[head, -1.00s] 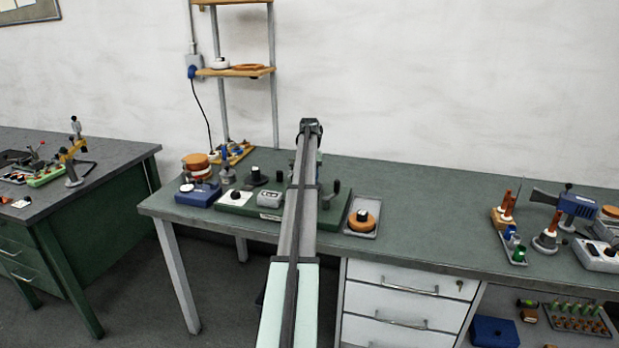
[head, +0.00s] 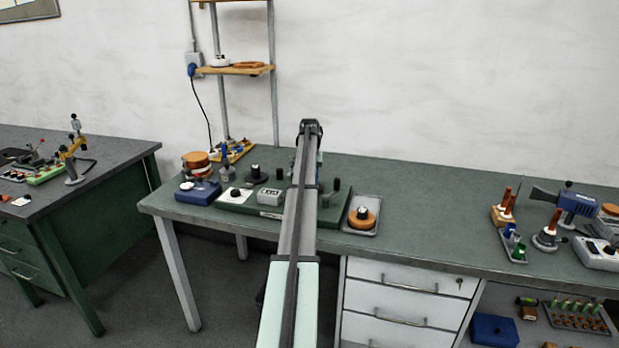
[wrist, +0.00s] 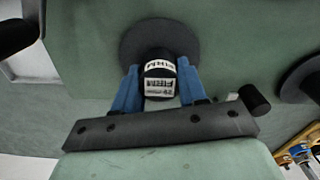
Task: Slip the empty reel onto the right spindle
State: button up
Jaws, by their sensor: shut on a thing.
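In the wrist view my gripper (wrist: 160,88) has its two blue fingers closed on either side of a short black hub with a white printed label (wrist: 159,78). A dark round disc (wrist: 158,36) lies around and beyond this hub. I take hub and disc as the empty reel, but cannot tell whether the disc is its flange or a plate under it. The right spindle is not seen apart from it. In the head view my arm covers the gripper and the middle of the green winder base (head: 232,206). Another dark disc (wrist: 304,80) shows at the wrist view's right edge.
A grey tray (head: 350,226) with an orange reel (head: 362,219) stands right of the winder. A blue box (head: 198,192) stands left. A dark upright knob (head: 336,185) rises close right of my arm. The bench farther right is clear up to the tools.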

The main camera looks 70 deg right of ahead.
jog(key=o, duration=1.2)
jog(key=shift+o, duration=0.3)
jog(key=shift+o, duration=1.2)
jog(key=shift+r, duration=1.05)
jog(key=shift+r, duration=3.45)
